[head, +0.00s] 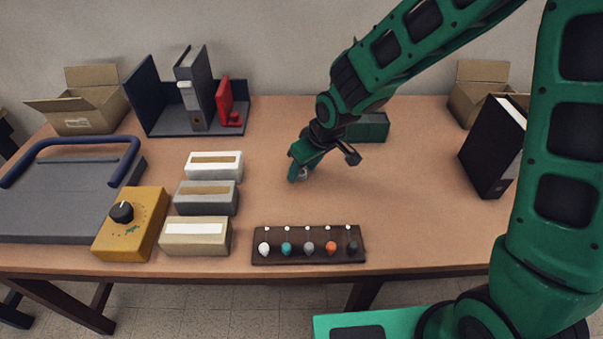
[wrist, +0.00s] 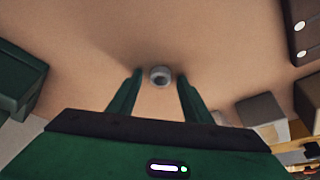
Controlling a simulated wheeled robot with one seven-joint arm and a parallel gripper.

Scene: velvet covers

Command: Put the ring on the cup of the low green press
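A small grey round thing with a dark centre, seemingly the ring (wrist: 160,76), lies on the table between my fingertips in the wrist view. In the head view a bit of it (head: 304,174) shows beside my gripper (head: 298,173), which points down at the middle of the table. My gripper (wrist: 160,82) is open, with a gap between each finger and the ring. A low dark green box (head: 371,128), perhaps the green press, stands behind my arm; a green box also shows at the left of the wrist view (wrist: 18,78). I cannot make out a cup on it.
A dark board (head: 310,258) with several coloured knobs lies at the table's front edge. Slotted blocks (head: 206,196) and a yellow dial box (head: 130,228) stand left. A red and a grey file stand in a dark holder (head: 150,100). A black binder (head: 490,150) stands right. The right-middle table is clear.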

